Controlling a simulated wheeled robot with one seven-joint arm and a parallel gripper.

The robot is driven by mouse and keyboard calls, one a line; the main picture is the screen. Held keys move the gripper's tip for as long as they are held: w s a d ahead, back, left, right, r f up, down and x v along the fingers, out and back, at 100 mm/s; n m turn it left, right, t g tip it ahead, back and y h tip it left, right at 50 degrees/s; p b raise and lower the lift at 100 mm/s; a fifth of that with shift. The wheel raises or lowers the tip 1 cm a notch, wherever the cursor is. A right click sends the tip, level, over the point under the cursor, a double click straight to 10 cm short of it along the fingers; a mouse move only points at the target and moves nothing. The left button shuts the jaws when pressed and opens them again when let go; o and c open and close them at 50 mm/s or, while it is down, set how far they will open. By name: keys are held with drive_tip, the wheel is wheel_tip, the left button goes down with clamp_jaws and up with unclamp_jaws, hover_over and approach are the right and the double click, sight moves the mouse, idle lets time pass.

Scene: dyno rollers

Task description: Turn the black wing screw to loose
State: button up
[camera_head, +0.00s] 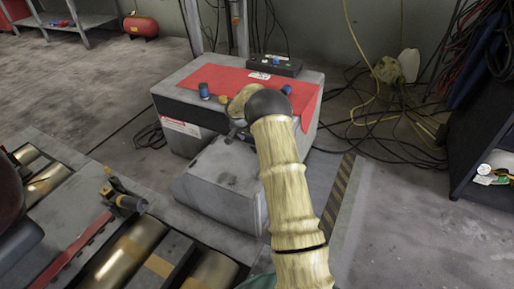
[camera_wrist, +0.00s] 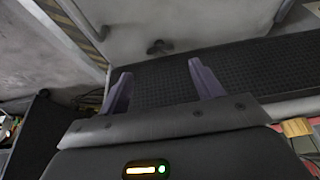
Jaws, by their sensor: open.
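The black wing screw (camera_wrist: 160,47) shows in the wrist view as a small dark shape with wings, on a light grey panel. My gripper (camera_wrist: 162,82) is in the lower middle of that view, with its two purple-grey fingers apart and nothing between them. The screw lies beyond the fingertips, roughly between their lines, and no finger touches it. In the head view, my arm reaches to the grey and red machine (camera_head: 200,155) and mostly hides the gripper. Small dark parts show beside the arm's end there, but I cannot tell which is the screw.
A black textured strip (camera_wrist: 160,85) runs along the machine below the panel in the wrist view. A black control box (camera_head: 275,65) sits on the machine's red top. Metal rollers (camera_head: 130,250) lie at the lower left. Cables (camera_head: 390,120) and a dark shelf (camera_head: 480,150) are on the right.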

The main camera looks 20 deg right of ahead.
drive_tip(key=b+x, duration=0.2)
drive_tip(key=x, duration=0.4)
drive_tip(key=shift+w+d+f, duration=0.1)
drive_tip(key=shift+d+f, duration=0.05)
drive_tip(key=shift+f, duration=0.2)
drive_tip(key=shift+c, duration=0.3)
drive_tip(key=c, duration=0.9)
